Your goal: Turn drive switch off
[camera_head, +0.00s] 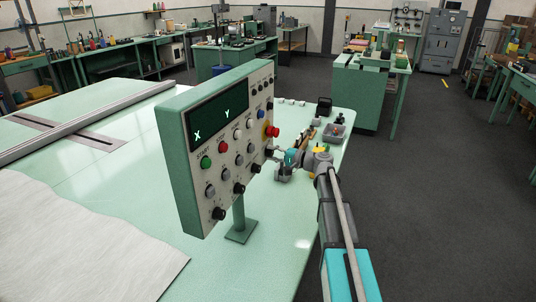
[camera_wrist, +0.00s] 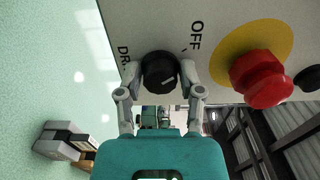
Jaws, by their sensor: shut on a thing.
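The drive switch is a round black knob (camera_wrist: 160,72) on the pale control panel (camera_wrist: 210,15), beside printed letters "DR" and "OFF" in the wrist view. A small white mark shows on the knob's lower right part. My gripper (camera_wrist: 161,74) has one finger on each side of the knob and is shut on it. In the head view the green-framed panel (camera_head: 180,150) stands on a post over the table, with my gripper (camera_head: 273,153) at its right edge. The knob is hard to make out there.
A red emergency button (camera_wrist: 262,78) on a yellow disc sits close to the right of my gripper. The pale green table (camera_head: 140,190) extends below the panel. Small bins and parts (camera_head: 335,132) lie behind the panel. Dark floor is clear at right.

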